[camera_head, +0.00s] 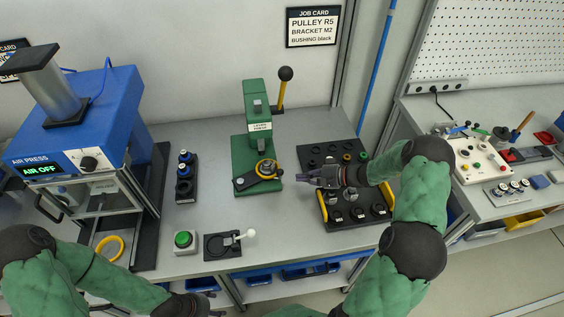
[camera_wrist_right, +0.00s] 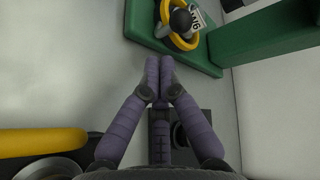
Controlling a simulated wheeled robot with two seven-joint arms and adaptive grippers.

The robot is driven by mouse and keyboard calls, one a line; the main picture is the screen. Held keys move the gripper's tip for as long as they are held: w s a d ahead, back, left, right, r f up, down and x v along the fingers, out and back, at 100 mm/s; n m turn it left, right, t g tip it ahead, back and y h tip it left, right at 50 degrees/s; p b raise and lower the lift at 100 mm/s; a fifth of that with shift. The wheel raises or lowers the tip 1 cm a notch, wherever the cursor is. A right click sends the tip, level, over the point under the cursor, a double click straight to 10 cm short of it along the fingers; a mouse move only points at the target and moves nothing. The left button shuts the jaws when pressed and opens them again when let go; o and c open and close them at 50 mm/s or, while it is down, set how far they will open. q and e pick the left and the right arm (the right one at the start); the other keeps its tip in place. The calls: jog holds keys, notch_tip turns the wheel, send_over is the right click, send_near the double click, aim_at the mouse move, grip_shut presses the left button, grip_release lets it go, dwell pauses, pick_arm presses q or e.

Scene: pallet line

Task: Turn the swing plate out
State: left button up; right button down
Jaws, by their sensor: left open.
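The green lever press (camera_head: 257,130) stands mid-table with its black-and-yellow lever up. A dark swing plate (camera_head: 258,184) with a yellow ring lies on its green base, under the ram, with a small orange spot at its left end. In the right wrist view the yellow ring (camera_wrist_right: 161,30) is at the top, around a grey part with a white label. My right gripper (camera_head: 306,178) is just right of the base, apart from the plate. Its fingertips meet in the right wrist view (camera_wrist_right: 160,66), with nothing between them. My left gripper (camera_head: 212,305) is open, low at the bottom edge and partly cut off.
A black parts tray (camera_head: 316,162) with yellow handles sits right of the press, partly under my right arm. The blue air press (camera_head: 90,120) stands left. A green button (camera_head: 184,239) and a black fixture with a white-knobbed lever (camera_head: 222,247) lie in front.

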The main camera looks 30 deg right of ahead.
jog(key=a+g+h+p, duration=0.1)
jog(key=a, duration=0.1)
jog(key=a+f+n+g+h+p, duration=0.1)
jog(key=a+h, duration=0.1)
jog(key=a, duration=0.1)
jog(key=shift+a+f+g, duration=0.2)
jog(key=shift+a+g, duration=0.1)
jog(key=shift+g, duration=0.1)
jog(key=shift+a+n+g+h+p, duration=0.3)
jog(key=shift+a+n+h+p, duration=0.35)
jog(key=shift+h, duration=0.35)
jog(key=shift+s+a+r+n+h+p, duration=0.15)
jog(key=shift+a+r+n+h+p, duration=0.25)
jog(key=shift+h, duration=0.5)
jog(key=shift+a+r+h+p, duration=0.1)
jog(key=shift+r+h+p, duration=0.2)
jog(key=shift+h+p, duration=0.1)
notch_tip(320, 180, up, 10)
jog(key=w+n+t+h+p, duration=0.1)
jog(key=n+t+h+p, duration=0.1)
jog(key=h, duration=0.4)
jog(key=shift+a+r+t+p, duration=0.2)
jog(key=shift+a+t+p, duration=0.1)
jog(key=shift+a+p, duration=0.25)
jog(key=shift+d+n, duration=0.1)
jog(key=shift+n, duration=0.15)
jog(key=b+x, duration=0.2)
jog(key=x, duration=0.8)
